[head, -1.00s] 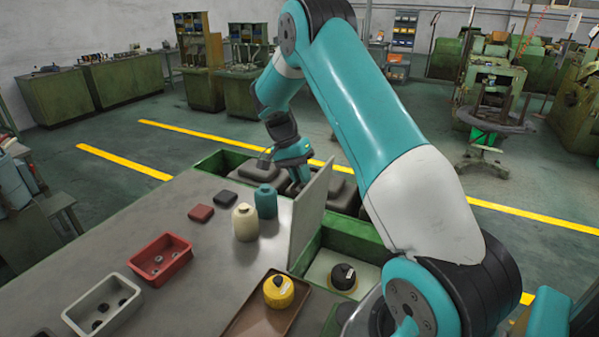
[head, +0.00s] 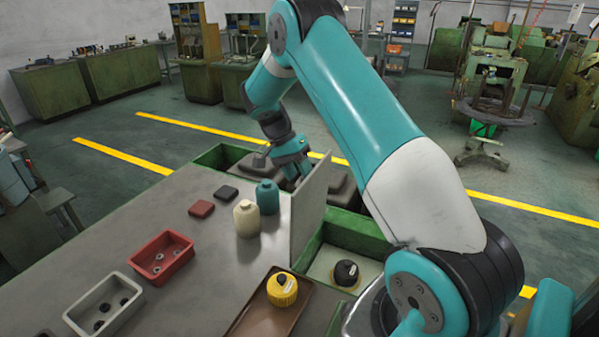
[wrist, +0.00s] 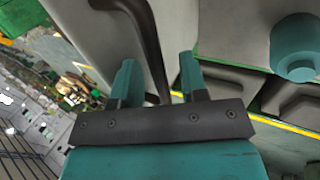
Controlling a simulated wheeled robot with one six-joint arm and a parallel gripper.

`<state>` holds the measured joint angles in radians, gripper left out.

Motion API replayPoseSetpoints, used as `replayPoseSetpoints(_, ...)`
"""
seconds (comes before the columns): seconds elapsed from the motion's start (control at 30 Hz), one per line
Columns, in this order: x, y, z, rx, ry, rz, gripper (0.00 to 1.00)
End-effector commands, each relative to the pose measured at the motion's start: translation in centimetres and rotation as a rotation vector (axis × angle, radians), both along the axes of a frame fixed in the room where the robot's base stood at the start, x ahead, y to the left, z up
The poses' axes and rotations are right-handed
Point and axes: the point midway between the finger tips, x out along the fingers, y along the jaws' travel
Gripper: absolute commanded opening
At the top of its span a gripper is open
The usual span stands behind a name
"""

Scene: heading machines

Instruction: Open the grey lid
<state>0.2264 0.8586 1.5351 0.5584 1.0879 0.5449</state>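The grey lid (head: 312,208) stands about upright at the edge of a green-walled box (head: 352,232), which is open beneath it. A black-capped item (head: 346,273) sits inside on a pale floor. My gripper (head: 303,172) is at the far upper side of the lid, partly hidden by it. In the wrist view, the lid's grey face (wrist: 85,32) fills the upper left. Its dark curved handle (wrist: 146,45) runs between the two teal fingers of my gripper (wrist: 157,80). The fingers are apart, with visible gaps beside the handle.
On the grey bench (head: 200,270) stand a cream bottle (head: 247,219) and a teal bottle (head: 267,198). A brown tray (head: 262,320) holds a yellow container (head: 282,290). A red bin (head: 162,258) and a light grey bin (head: 103,304) are at the left.

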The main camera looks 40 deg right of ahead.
Motion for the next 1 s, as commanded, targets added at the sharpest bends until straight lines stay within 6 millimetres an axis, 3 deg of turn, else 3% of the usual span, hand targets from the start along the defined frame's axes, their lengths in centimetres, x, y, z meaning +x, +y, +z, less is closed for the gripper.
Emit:
replayPoseSetpoints(0.27,0.9,0.2,1.5,-0.002,-0.003,0.001,0.40)
replayPoseSetpoints(0.6,4.1,1.4,9.1,0.001,-0.003,-0.001,0.40)
replayPoseSetpoints(1.0,5.1,1.7,10.8,0.000,0.000,-0.001,0.40)
